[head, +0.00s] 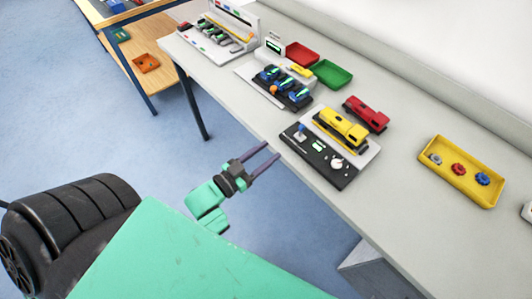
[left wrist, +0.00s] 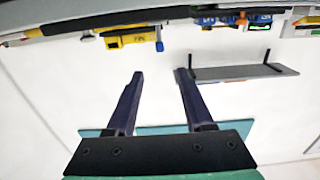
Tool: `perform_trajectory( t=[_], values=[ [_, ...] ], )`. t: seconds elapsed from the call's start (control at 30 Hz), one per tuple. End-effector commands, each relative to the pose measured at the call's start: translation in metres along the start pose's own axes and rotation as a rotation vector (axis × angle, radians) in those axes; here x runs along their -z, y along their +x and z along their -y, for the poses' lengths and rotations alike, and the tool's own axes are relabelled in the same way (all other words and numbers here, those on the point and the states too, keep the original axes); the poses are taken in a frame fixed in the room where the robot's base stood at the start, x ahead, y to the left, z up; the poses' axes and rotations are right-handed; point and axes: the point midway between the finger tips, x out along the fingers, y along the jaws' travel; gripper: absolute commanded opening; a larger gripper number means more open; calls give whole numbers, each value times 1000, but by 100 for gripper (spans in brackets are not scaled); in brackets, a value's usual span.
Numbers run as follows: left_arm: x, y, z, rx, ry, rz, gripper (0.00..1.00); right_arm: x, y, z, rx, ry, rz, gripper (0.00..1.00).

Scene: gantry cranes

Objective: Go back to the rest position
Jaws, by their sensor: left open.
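My left gripper (head: 262,161) is open and empty. In the head view it hangs over the blue floor just off the front edge of the white table (head: 430,225). Its fingers point up and to the right, toward a black control panel (head: 318,160) with a joystick and a white knob. In the left wrist view the two fingers (left wrist: 157,75) stand well apart with nothing between them. My right gripper does not show in either view.
A yellow vehicle (head: 341,129) and a red one (head: 366,113) stand behind the panel. A yellow tray (head: 459,172) with small wheels lies to the right. Red (head: 302,54) and green (head: 333,74) trays lie farther back. A wooden shelf unit (head: 155,45) stands at upper left.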

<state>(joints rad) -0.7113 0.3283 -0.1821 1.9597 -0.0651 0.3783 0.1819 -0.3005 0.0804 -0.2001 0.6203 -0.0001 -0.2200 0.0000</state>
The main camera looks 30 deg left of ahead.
Motion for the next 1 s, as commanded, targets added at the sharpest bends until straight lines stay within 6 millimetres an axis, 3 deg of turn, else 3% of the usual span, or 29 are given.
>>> perform_trajectory(
  t=[0.37, 0.47, 0.57, 0.67, 0.73, 0.8, 0.87, 0.9, 1.0],
  values=[
    [0, 0, 0, 0, 0, 1, 52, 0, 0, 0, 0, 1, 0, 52],
    [-16, -1, 4, 11, 0, 37, 52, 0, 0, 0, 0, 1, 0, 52],
    [-71, -9, 14, 49, 1, 168, 52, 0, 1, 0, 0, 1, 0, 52],
    [-156, -32, 27, 102, -3, 384, 52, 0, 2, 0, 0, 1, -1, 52],
    [-217, -60, 31, 133, -11, 554, 52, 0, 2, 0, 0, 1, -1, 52],
    [-274, -94, 31, 157, -23, 731, 52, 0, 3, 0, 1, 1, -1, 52],
    [-319, -130, 26, 169, -37, 888, 52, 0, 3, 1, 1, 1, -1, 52],
    [-345, -156, 19, 173, -49, 994, 52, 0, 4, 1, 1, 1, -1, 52],
    [-393, -221, 0, 169, -78, 1234, 52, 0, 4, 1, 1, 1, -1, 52]
  ],
)
